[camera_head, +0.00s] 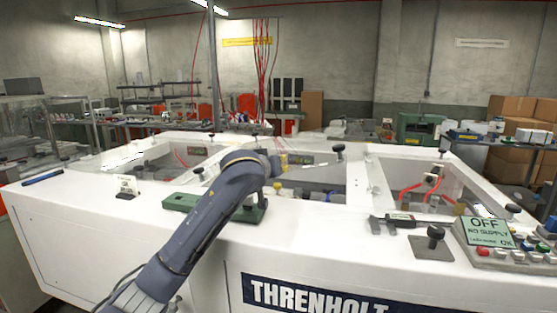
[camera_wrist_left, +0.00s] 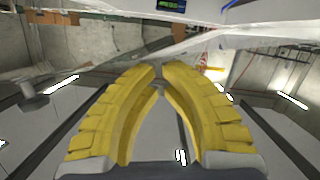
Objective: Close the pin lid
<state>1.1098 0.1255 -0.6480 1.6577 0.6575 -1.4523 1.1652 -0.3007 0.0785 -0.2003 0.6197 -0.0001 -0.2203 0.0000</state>
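My left arm comes in from the bottom left and reaches over the front edge of the white machine (camera_head: 330,222). My left gripper (camera_head: 284,161) is small in the head view, above the middle opening. In the left wrist view its yellow fingers (camera_wrist_left: 161,70) have their tips together, with nothing clearly between them. A clear panel (camera_wrist_left: 225,42) crosses beyond the fingertips; I cannot tell whether they touch it. Clear panels also show around the middle opening in the head view, but I cannot tell for certain which is the pin lid. My right gripper is not in view.
A green block (camera_head: 180,202) lies left of my arm. A caliper-like tool (camera_head: 402,220), a black knob on a plate (camera_head: 434,241) and an "OFF NO SUPPLY" panel (camera_head: 490,232) stand on the front right. Red cables (camera_head: 410,189) lie in the right opening.

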